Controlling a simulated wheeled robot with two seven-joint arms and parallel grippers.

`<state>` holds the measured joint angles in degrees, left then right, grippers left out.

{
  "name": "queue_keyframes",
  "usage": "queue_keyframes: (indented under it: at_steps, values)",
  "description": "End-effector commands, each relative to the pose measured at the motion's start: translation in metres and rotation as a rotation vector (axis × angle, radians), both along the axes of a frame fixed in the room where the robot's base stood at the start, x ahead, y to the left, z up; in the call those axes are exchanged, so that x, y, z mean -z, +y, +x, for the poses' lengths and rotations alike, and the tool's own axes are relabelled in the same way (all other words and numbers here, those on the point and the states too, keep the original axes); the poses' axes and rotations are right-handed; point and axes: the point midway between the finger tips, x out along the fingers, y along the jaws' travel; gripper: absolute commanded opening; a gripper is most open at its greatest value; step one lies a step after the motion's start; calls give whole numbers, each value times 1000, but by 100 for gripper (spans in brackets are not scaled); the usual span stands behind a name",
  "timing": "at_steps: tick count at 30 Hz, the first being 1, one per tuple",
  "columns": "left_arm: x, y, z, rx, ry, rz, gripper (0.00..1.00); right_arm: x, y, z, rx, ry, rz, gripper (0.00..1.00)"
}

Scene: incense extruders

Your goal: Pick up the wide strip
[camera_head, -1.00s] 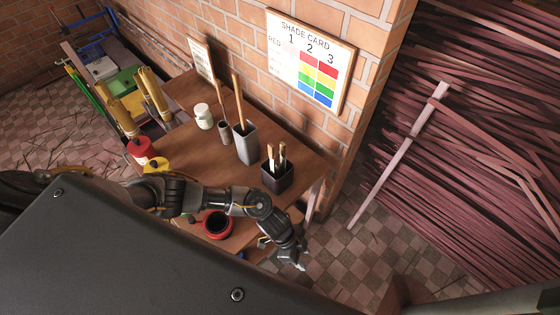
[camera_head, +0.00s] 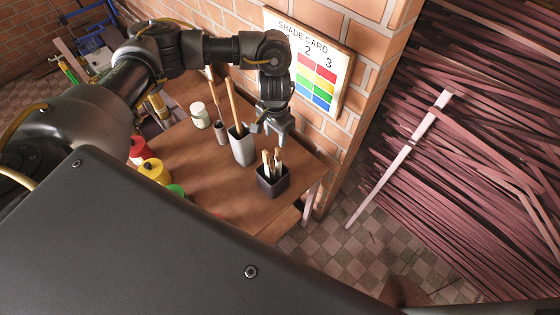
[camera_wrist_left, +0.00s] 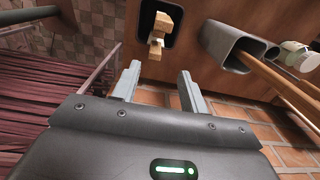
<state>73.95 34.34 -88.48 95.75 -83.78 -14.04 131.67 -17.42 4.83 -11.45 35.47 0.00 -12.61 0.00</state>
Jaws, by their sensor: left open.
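A dark square cup (camera_head: 272,182) stands near the right end of the wooden table, with several pale strips (camera_head: 271,160) upright in it. In the left wrist view the cup (camera_wrist_left: 145,42) is seen from above, and one strip end (camera_wrist_left: 164,22) looks broader than the others. I cannot tell for sure which is the wide strip. My left gripper (camera_head: 270,132) is open and empty, pointing down above and behind the cup, apart from it. Its two fingers (camera_wrist_left: 159,74) show in the left wrist view, below the cup in the picture. My right gripper is out of view.
A tall grey holder (camera_head: 242,148) with long sticks stands close to my left gripper. A white jar (camera_head: 200,115) and red (camera_head: 139,149), yellow (camera_head: 154,170) and green containers are further left. The shade card (camera_head: 312,70) hangs on the brick wall behind. The table's front right (camera_head: 235,205) is bare.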

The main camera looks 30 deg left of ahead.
Motion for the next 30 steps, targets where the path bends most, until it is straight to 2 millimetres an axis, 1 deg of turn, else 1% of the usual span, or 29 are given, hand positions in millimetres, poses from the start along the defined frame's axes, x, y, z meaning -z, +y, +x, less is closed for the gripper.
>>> queue_keyframes:
  at_steps: [6,9,12,17,19,24,26,30]
  values:
    - [35,-3,-2,1,5,-2,44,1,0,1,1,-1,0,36]
    - [47,-3,-1,3,3,-3,44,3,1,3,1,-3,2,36]
    - [54,-3,-1,4,3,-3,44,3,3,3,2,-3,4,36]
    - [56,-4,0,7,1,-3,44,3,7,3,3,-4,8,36]
    - [61,-5,-2,6,3,-3,44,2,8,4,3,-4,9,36]
    - [87,-9,-6,4,7,-4,44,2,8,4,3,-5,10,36]
    - [96,-9,-6,5,4,-4,44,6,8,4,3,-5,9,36]
    - [106,-9,-5,6,1,-4,44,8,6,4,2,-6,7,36]
